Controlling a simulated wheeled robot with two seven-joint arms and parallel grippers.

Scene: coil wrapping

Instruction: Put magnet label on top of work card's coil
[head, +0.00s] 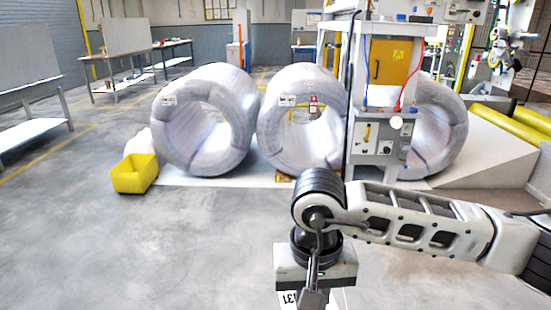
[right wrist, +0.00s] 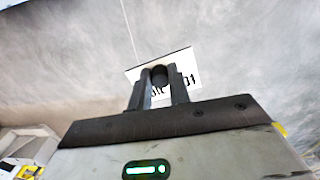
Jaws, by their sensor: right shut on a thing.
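My right gripper (right wrist: 160,82) is shut on a white magnet label (right wrist: 182,66) with black print, seen in the right wrist view between the dark fingers. In the head view the label (head: 288,300) shows in part at the bottom edge, below my right wrist and out over the floor, well in front of the coils. Three wrapped coils stand in a row: left coil (head: 168,132), middle coil (head: 268,130) and right coil (head: 455,125). The left and middle coils carry small white tags near their upper left. A small red-and-white item (head: 313,105) shows in the middle coil's opening; I cannot tell whether it is the work card. My left gripper is out of view.
A grey machine (head: 378,135) with an orange panel stands between the middle and right coils and partly hides the right one. A yellow bin (head: 135,175) sits on the floor at left. Tables line the left side. The floor in front is clear.

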